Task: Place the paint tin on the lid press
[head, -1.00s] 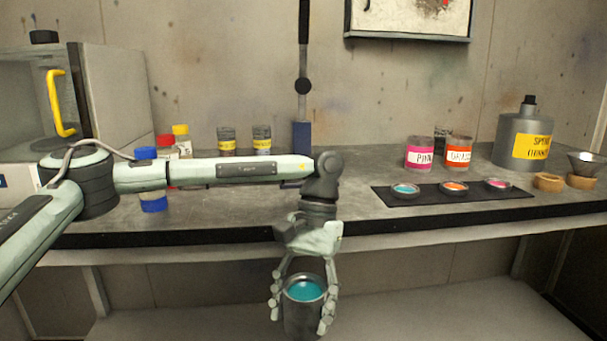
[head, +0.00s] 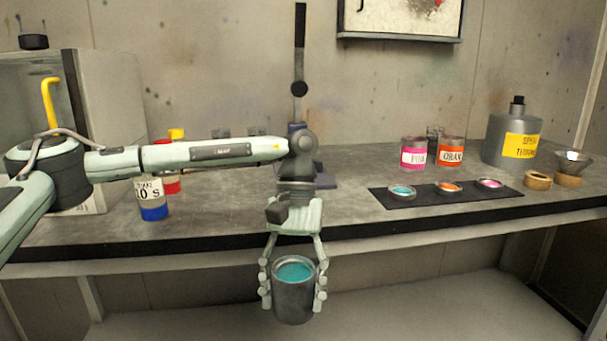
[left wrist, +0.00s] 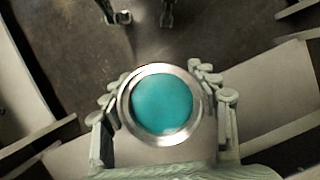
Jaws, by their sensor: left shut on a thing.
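The paint tin (head: 294,297) is a grey metal can, open at the top, with teal paint inside. My left gripper (head: 293,284) is shut on it, one finger on each side, and holds it roughly upright in front of the bench edge. The left wrist view looks down on the tin (left wrist: 162,104) between the fingers (left wrist: 162,116). The lid press (head: 318,176) stands on the bench behind my left wrist, with a blue base and a tall black lever. My arm hides much of its base. My right gripper is not in view.
The bench (head: 345,205) has clear room right of the press. A black mat (head: 430,200) there carries three small lids. Pink (head: 413,152) and orange (head: 451,151) tins and a grey thinner can (head: 510,140) stand behind. A blue-based bottle (head: 152,200) stands at left.

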